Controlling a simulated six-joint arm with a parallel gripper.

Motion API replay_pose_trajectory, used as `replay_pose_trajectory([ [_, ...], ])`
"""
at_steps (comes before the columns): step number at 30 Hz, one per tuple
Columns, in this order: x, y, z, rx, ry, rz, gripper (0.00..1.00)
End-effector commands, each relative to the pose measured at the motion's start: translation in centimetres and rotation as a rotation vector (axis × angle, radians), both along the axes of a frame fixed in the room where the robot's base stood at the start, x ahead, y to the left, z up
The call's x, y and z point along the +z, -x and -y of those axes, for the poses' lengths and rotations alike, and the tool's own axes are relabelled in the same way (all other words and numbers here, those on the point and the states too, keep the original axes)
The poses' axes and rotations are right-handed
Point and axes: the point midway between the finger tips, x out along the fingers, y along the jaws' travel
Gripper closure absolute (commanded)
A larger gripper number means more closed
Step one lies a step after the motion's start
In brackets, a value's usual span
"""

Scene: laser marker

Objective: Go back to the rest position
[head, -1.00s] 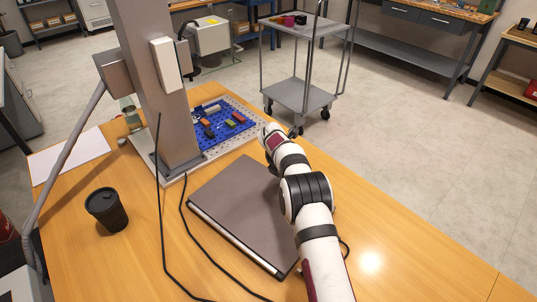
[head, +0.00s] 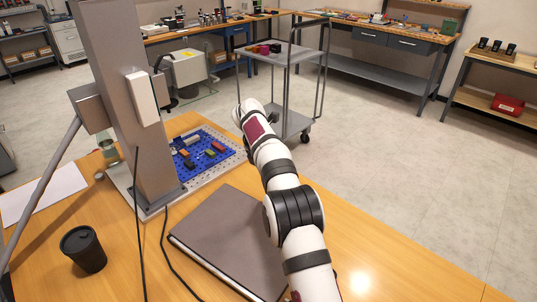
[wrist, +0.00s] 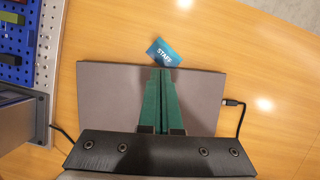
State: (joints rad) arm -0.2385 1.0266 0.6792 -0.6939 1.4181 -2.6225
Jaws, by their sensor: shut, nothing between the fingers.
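My gripper (wrist: 163,75) shows in the wrist view, its two green fingers together with nothing between them. It points down over the closed grey laptop (wrist: 205,95) on the wooden table. In the head view my white arm reaches over the right side of the laptop (head: 225,235), and the gripper itself is hidden behind the arm. The laser marker's column (head: 140,110) stands on a perforated plate (head: 236,158) behind the laptop. A blue fixture board (head: 200,165) with several small coloured blocks lies on that plate.
A blue card marked STAFF (wrist: 164,53) lies just beyond the laptop's edge. A black cup (head: 83,250) stands at the left, near a white sheet (head: 45,193). Black cables run beside the laptop. The table right of the laptop is clear. A grey cart (head: 290,122) stands behind.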

Motion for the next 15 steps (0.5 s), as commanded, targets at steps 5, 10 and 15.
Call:
replay_pose_trajectory([
  [5, 2.0, 1.5, 0.7, -0.138, -0.058, 0.009, 1.0],
  [10, 8.9, 12.8, 4.1, -0.947, -0.332, 0.031, 1.0],
  [15, 10.4, 30.2, 6.0, -1.948, -0.514, 0.026, 1.0],
])
